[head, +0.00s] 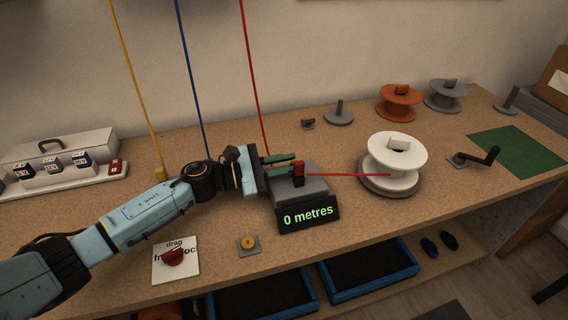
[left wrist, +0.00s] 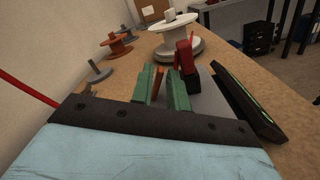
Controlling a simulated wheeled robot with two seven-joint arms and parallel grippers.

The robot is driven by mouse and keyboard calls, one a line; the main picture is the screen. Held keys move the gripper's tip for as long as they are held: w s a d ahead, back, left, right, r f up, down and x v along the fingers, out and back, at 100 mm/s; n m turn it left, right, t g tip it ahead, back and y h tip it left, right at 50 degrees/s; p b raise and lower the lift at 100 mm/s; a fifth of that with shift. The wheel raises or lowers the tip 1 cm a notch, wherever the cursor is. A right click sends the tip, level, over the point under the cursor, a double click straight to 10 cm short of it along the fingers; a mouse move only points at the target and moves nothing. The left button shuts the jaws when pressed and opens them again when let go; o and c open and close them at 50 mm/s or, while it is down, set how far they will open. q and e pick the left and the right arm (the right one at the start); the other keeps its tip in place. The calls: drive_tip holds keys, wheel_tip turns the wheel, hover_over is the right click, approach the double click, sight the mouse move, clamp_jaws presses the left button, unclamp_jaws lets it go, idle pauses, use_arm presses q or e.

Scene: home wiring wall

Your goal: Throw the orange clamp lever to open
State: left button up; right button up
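The length meter (head: 300,190) is a dark grey box on the bench, with a display reading "0 metres". A red block (head: 298,173) stands on it, and it also shows in the left wrist view (left wrist: 185,56). My left gripper (head: 285,165) reaches in from the left at the meter's top. In the left wrist view its green fingers (left wrist: 161,92) are apart, with a slim orange lever (left wrist: 158,85) in the gap between them. I cannot tell whether either finger touches it. In the head view the lever is not clearly visible. My right gripper is not in view.
A red wire runs from the meter to a white spool (head: 397,155) on the right. Orange (head: 398,100) and grey (head: 445,95) spools stand behind. Yellow, blue and red wires hang near my left arm. A green mat (head: 515,150) lies at the right.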

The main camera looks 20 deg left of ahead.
use_arm(q)
clamp_jaws()
